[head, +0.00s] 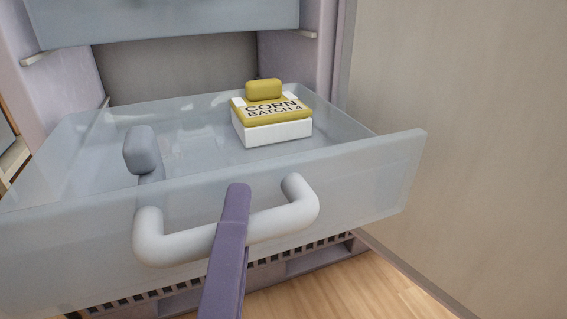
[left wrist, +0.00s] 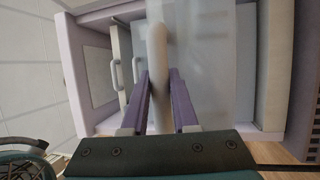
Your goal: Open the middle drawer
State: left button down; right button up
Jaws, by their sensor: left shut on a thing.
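The translucent drawer (head: 375,180) is pulled well out of the pale cabinet (head: 65,85), and its inside shows from above. Its white bar handle (head: 165,247) is on the front panel and also shows in the left wrist view (left wrist: 157,45). My left gripper (head: 237,192) is shut on the handle near its middle. In the left wrist view, the two purple fingers (left wrist: 158,78) are on either side of the bar. The head view shows only one finger clearly. My right gripper is not in view.
Inside the drawer are a white-and-yellow box (head: 275,130) marked CORN BATCH 4, with a small yellow block (head: 264,89) on top, and a grey rounded block (head: 142,150). Another drawer front (head: 170,20) is above. A bare wall (head: 470,100) stands at right.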

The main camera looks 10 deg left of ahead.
pick_arm(q)
jog(key=c, duration=0.7)
grip_release()
jog(key=shift+s, duration=0.1)
jog(key=p+v, duration=0.1)
jog(key=v, duration=0.9)
jog(key=shift+p, duration=0.35)
